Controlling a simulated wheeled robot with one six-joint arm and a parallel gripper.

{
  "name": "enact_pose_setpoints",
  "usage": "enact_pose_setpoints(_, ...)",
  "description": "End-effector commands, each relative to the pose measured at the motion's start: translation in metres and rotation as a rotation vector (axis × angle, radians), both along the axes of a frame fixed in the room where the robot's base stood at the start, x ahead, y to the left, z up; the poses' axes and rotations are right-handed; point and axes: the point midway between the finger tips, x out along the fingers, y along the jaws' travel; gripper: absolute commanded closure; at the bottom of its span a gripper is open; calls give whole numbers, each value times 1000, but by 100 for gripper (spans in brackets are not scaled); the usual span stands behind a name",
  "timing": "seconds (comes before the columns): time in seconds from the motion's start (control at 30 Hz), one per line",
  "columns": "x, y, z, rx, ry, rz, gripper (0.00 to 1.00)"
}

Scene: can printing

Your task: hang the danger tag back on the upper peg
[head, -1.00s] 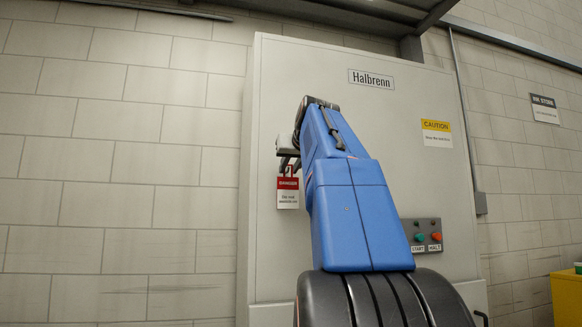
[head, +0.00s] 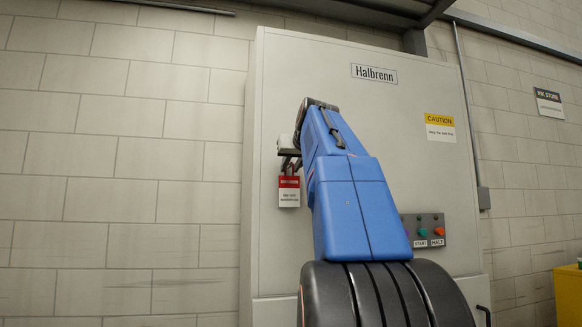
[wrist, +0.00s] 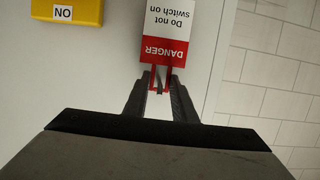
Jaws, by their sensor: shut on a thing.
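The danger tag (head: 289,198) is a white card with a red DANGER band. It hangs upright below my gripper (head: 288,157), in front of the grey cabinet's left part. In the wrist view the tag (wrist: 168,26) appears upside down and reads "Do not switch on". My gripper (wrist: 160,92) is shut on the red hanger at the tag's end, between its two dark fingers. I cannot make out the upper peg in either view; my blue arm covers part of the cabinet front.
The grey cabinet (head: 285,80) carries a Halbrenn plate (head: 374,73), a CAUTION sign (head: 440,127) and a START/HALT button panel (head: 424,230). A yellow block marked NO (wrist: 65,12) shows in the wrist view. The block wall left of the cabinet is clear.

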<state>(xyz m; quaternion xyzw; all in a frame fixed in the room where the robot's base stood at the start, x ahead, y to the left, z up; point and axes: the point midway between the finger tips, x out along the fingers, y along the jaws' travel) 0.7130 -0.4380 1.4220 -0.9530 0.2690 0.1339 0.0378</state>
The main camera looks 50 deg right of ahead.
Motion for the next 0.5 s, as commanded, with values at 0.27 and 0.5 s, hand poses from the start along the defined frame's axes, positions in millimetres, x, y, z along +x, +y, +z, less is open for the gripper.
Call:
enact_pose_setpoints(0.27, 0, 0, 0, 0, 0, 0, 69)
enact_pose_setpoints(0.5, 0, 0, 0, 0, 0, 0, 54)
